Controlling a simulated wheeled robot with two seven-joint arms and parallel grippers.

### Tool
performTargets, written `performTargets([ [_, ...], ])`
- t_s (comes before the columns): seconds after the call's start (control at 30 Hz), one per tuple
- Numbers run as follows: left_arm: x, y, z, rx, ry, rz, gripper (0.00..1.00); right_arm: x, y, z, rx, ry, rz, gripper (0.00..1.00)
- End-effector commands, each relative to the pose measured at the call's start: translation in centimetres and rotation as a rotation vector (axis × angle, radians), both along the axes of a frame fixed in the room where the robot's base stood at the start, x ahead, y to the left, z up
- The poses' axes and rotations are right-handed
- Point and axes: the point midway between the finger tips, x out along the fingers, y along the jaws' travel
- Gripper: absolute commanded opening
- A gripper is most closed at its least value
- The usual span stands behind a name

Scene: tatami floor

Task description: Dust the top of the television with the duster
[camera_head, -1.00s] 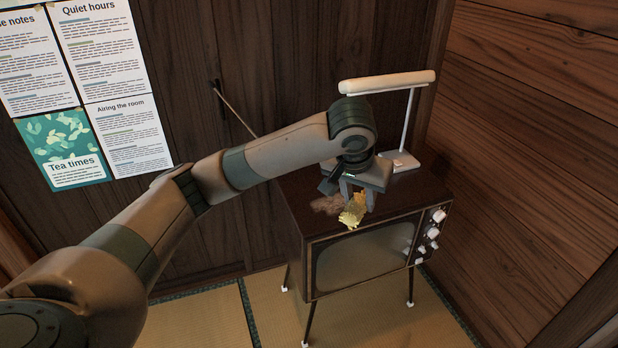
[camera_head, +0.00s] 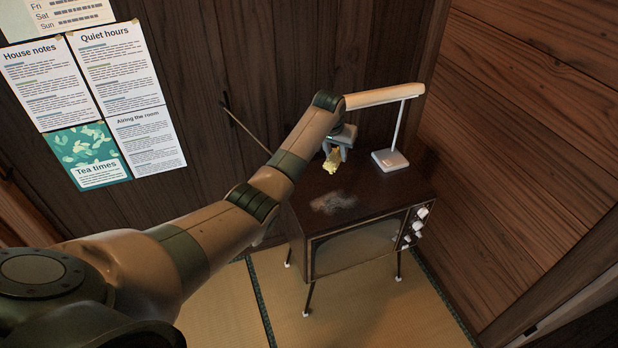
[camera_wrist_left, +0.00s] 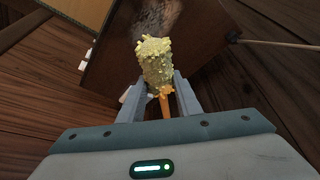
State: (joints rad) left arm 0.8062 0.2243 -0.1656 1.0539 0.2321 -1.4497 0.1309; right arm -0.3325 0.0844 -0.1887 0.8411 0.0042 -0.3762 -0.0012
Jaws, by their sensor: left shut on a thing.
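The brown wooden television (camera_head: 300,228) stands on thin legs against the back wall, with its screen and knobs facing front. A grey dusty patch (camera_head: 334,202) lies on its top, towards the front left. My left gripper (camera_head: 337,153) is over the rear part of the top, shut on the yellow duster (camera_head: 332,163). In the left wrist view, the duster's fluffy yellow head (camera_wrist_left: 155,62) points away from the fingers, and its orange handle (camera_wrist_left: 165,105) is between them. I cannot tell whether the duster touches the top. My right gripper is not in view.
A white desk lamp (camera_head: 390,158) stands on the right rear of the television top, its long head reaching left close to my left wrist. A thin rod (camera_head: 243,128) slants near the back wall.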

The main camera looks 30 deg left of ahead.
Motion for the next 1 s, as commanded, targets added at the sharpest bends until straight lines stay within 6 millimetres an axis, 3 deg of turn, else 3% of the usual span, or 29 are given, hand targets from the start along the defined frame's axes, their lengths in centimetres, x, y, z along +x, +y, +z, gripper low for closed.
performTargets([
  [0.03, -1.0, 0.6, -0.9, -0.007, 0.011, 0.003, 0.13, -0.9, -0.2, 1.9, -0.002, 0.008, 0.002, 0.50],
  [0.1, -2.3, 1.7, -3.3, -0.006, 0.010, 0.001, 0.13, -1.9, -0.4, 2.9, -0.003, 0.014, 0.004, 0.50],
  [0.3, -6.3, 3.9, -9.3, -0.005, 0.005, -0.007, 0.13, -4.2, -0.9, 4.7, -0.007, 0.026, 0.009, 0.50],
  [0.4, -7.7, 4.4, -11.0, -0.002, 0.002, -0.012, 0.13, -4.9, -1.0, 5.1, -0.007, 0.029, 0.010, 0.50],
  [0.6, -8.7, 4.7, -12.4, -0.001, -0.002, -0.018, 0.13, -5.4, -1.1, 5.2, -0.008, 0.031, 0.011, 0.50],
  [1.0, -8.9, 4.7, -12.7, -0.001, -0.002, -0.018, 0.13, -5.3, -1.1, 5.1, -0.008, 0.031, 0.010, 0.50],
])
